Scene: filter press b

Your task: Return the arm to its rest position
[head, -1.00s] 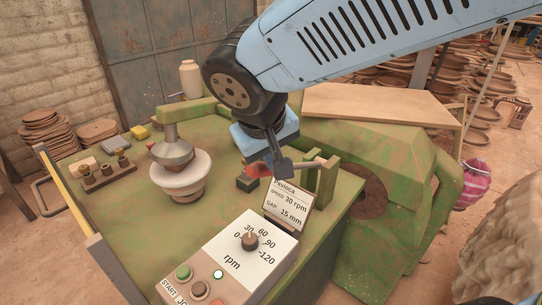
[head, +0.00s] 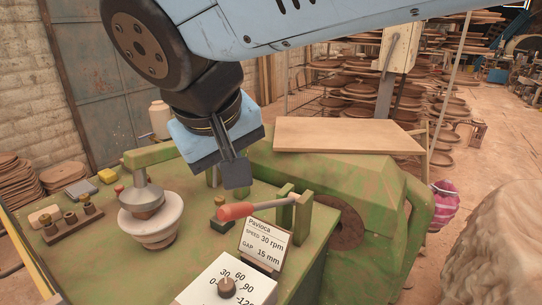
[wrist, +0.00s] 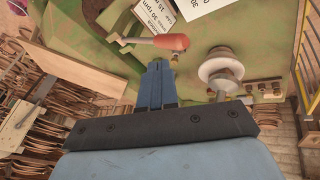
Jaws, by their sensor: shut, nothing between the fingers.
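My gripper (head: 236,172) hangs from the blue arm above the green machine top (head: 110,262), fingers pointing down. In the wrist view its blue fingers (wrist: 157,80) are together with nothing between them. Below it is a lever with a red handle (head: 236,211), which lies roughly level beside green posts (head: 302,212). The lever also shows in the wrist view (wrist: 171,42), just beyond the fingertips, and the gripper is not holding it. A white bowl-shaped mould with a grey head (head: 150,222) stands to the left of the gripper.
A sign (head: 265,243) and a control box with a dial (head: 226,287) stand at the front. A wooden board (head: 345,137) lies behind at the right. A block with several brass pieces (head: 72,222) and a yellow block (head: 107,176) are at the left. A white bottle (head: 160,118) stands behind.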

